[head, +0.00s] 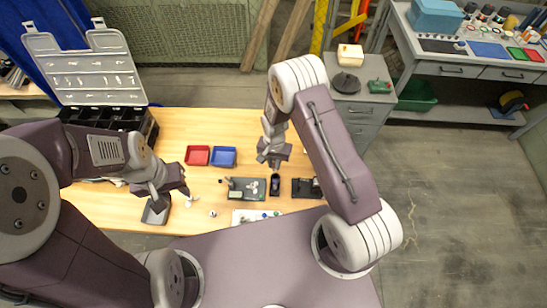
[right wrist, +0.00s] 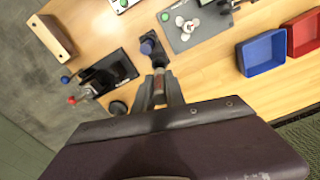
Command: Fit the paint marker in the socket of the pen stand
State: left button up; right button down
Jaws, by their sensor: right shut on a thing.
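My right gripper (head: 273,160) hangs over the wooden table. In the right wrist view its fingers (right wrist: 160,98) are shut on a slim marker (right wrist: 159,80), of which a brownish and pale part shows between them. The pen stand appears to be the small black block (right wrist: 158,58) just beyond the fingertips, with a round blue part on it (right wrist: 147,46); it also shows in the head view (head: 275,190) below the right gripper. I cannot tell whether the marker touches the stand. My left gripper (head: 180,186) is over the table's left part; its jaw opening is unclear.
A red tray (head: 197,155) and a blue tray (head: 223,157) lie behind. A grey mat with small parts (head: 250,195) is left of the stand, and a black device (head: 306,188) is right of it. A dark tray (head: 155,212) is by the left gripper.

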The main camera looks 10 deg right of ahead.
jog(key=f+b, duration=0.2)
jog(key=f, duration=0.1)
jog(key=f+b, duration=0.1)
jog(key=shift+w+d+f, duration=0.2)
jog(key=shift+d, duration=0.1)
jog(key=shift+a, duration=0.1)
jog(key=shift+d, duration=0.2)
jog(key=shift+a+f, duration=0.15)
jog(key=shift+f, duration=0.05)
jog(key=shift+f+b, duration=0.15)
jog(key=shift+b, duration=0.2)
dwell(0.4)
jog(key=shift+f+b, duration=0.5)
jog(key=shift+f, duration=0.05)
jog(key=shift+f, duration=0.2)
